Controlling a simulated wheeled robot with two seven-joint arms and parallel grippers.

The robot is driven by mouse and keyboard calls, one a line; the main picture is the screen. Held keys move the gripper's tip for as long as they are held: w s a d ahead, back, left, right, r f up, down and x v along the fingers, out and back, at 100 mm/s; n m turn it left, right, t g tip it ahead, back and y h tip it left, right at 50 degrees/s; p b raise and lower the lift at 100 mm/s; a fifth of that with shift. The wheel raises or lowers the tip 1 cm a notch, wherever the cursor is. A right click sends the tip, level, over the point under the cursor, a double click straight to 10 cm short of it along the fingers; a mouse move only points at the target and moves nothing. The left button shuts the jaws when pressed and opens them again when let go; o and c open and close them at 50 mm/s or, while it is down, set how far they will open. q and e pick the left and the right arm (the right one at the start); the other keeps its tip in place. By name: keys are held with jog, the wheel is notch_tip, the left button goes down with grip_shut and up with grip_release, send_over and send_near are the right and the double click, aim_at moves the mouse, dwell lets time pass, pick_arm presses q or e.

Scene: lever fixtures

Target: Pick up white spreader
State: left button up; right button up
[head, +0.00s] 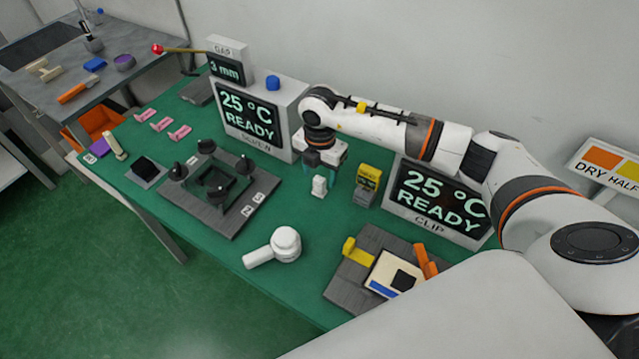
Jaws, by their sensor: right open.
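A small white upright block (319,186), which looks like the white spreader, stands on the green table mat just below my right gripper. My right gripper (323,168) points down above it and is open, with its dark fingertips close to the block's top. I cannot tell whether the fingers touch the block or reach around it. A larger white round-headed tool with a handle (275,248) lies nearer the table's front edge. My left gripper is not in view.
A yellow-topped small device (367,183) stands close to the right of the white block. A grey fixture with black knobs (205,205) is at left, and a grey board with yellow and orange parts (347,285) is in front.

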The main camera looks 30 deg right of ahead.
aim_at(319, 179)
notch_tip(319, 179, down, 4)
jog(key=shift+a+f+p, duration=0.1)
jog(key=shift+f+p, duration=0.15)
jog(key=shift+p, duration=0.4)
jog(key=shift+f, duration=0.3)
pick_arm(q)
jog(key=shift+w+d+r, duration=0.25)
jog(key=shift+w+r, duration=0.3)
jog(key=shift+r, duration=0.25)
pick_arm(e)
jog(key=shift+c, duration=0.6)
jog(key=c, duration=0.9)
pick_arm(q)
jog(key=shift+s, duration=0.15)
pick_arm(e)
jog(key=shift+c, duration=0.2)
jog(key=shift+r, duration=0.1)
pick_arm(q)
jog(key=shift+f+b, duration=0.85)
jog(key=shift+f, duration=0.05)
pick_arm(e)
notch_tip(319, 179, up, 10)
jog(key=shift+f, duration=0.1)
